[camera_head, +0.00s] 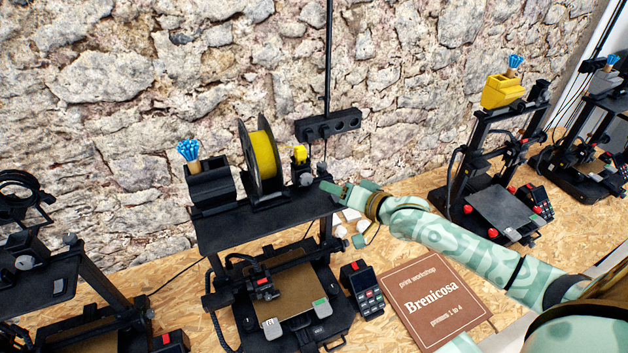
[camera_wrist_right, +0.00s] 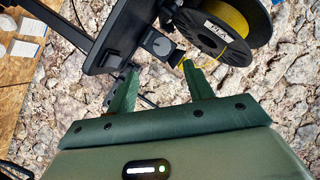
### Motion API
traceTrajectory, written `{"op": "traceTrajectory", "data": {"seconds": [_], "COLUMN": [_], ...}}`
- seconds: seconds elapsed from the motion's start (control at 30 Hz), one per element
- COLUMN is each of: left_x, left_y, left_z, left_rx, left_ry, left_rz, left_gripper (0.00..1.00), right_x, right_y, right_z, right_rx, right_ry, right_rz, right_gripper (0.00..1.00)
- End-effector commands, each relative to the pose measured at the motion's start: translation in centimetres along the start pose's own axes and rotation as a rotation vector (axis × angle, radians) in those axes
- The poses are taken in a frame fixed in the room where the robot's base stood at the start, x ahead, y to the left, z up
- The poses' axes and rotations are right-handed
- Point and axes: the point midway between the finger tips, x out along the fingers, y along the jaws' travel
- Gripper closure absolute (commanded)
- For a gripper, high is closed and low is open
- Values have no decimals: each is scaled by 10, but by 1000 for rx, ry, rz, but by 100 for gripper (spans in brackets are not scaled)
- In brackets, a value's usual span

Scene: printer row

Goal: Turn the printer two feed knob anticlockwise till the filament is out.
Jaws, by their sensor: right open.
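The printer (camera_head: 285,225) with the yellow filament spool (camera_head: 263,153) on its top shelf stands at the middle, second from the left. Its feed knob (camera_head: 305,179), small and grey, is at the right end of that shelf. My right gripper (camera_head: 328,187) is close to the right of the knob, open and empty. Yellow filament (camera_wrist_right: 182,62) runs from the spool to the feeder. My left gripper is out of view.
A black power strip (camera_head: 328,125) hangs on the stone wall behind. A brown sign (camera_head: 435,298) and a keypad box (camera_head: 364,288) lie on the bench below my right arm. Other printers stand at the left (camera_head: 70,290) and right (camera_head: 490,190).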

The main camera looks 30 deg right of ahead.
Motion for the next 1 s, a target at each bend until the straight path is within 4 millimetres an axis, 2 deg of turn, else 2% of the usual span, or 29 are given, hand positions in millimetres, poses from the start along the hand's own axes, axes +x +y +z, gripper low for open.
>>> {"op": "traceTrajectory", "data": {"seconds": [0.1,0.3,0.5,0.8,0.97,1.0], "left_x": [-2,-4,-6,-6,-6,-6], "left_y": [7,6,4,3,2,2], "left_z": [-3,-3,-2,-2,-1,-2], "left_rx": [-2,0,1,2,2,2], "left_ry": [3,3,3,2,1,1], "left_rz": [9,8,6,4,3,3], "left_gripper": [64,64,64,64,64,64], "right_x": [31,69,85,87,87,87], "right_y": [-2,-1,-1,0,0,0], "right_z": [-2,-1,0,0,0,0], "right_rx": [-2,-2,-3,-3,-3,-3], "right_ry": [3,1,0,0,0,0], "right_rz": [-2,0,0,-1,0,0], "right_gripper": [48,48,48,48,92,92]}}
